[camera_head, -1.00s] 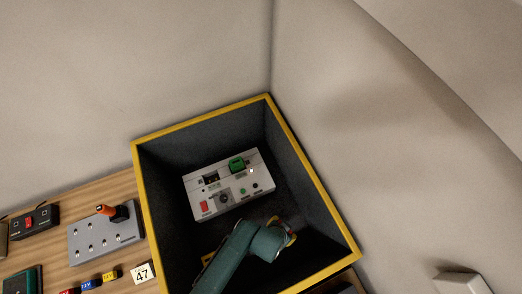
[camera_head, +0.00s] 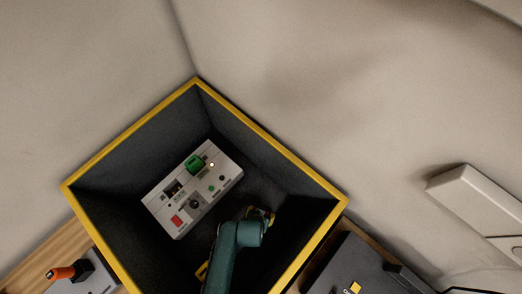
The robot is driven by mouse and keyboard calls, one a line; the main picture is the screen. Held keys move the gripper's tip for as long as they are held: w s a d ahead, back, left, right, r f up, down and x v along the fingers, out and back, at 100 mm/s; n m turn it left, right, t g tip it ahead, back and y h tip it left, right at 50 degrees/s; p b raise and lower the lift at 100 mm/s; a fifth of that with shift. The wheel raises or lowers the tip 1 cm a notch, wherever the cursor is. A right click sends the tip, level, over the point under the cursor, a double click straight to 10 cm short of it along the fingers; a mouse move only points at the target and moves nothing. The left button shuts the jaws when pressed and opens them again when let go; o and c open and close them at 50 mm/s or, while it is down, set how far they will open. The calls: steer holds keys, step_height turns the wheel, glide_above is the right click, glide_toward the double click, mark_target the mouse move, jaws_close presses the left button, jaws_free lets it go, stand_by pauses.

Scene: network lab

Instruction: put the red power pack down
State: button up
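I cannot make out a red power pack in this view. My teal arm reaches down into a dark bin with a yellow rim (camera_head: 272,131). My gripper (camera_head: 264,214) is mostly hidden behind the arm's wrist; only a small yellowish edge shows past it. I cannot tell whether its fingers are open or what they hold. A pale grey device (camera_head: 193,188) with a red switch and a green connector lies on the bin floor, to the upper left of my wrist.
An orange-handled item sits on a grey box (camera_head: 90,275) on the wooden bench at lower left. A dark box (camera_head: 352,268) with a yellow mark stands right of the bin. A pale block (camera_head: 475,205) is at the right wall. Pale walls rise behind the bin.

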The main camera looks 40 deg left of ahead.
steer(key=shift+w+f, duration=0.1)
steer(key=shift+f, duration=0.55)
steer(key=shift+r, duration=0.15)
steer(key=o, duration=0.8)
steer(key=shift+f, duration=0.3)
steer(key=shift+c, duration=0.2)
steer(key=o, duration=0.5)
steer(key=shift+r, duration=0.1)
